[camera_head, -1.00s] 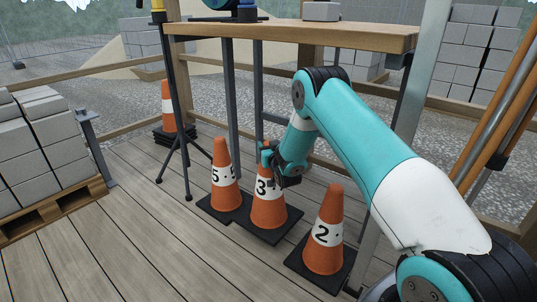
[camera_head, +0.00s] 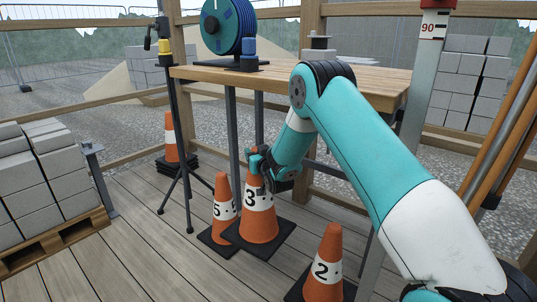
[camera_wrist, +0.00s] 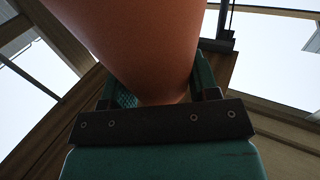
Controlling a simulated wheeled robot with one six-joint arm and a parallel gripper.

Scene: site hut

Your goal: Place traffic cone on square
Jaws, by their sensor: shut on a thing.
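An orange traffic cone marked 3 (camera_head: 258,221), with a white band and a black square base, is upright in the head view. My gripper (camera_head: 262,163) is shut on its top. Its base looks slightly raised off the deck and overlaps the view of the cone marked 5 (camera_head: 223,205), which stands just left. A cone marked 2 (camera_head: 325,262) stands to the right, cut off by the lower picture edge. In the wrist view the held cone's orange side (camera_wrist: 145,45) lies between my fingers. I see no marked square.
A wooden workbench (camera_head: 330,77) with a blue reel (camera_head: 226,28) stands behind the cones. A tripod's dark legs (camera_head: 183,150) stand left, before another cone (camera_head: 170,138). A block pallet (camera_head: 55,240) is far left. Deck boards (camera_head: 150,265) at front left are clear.

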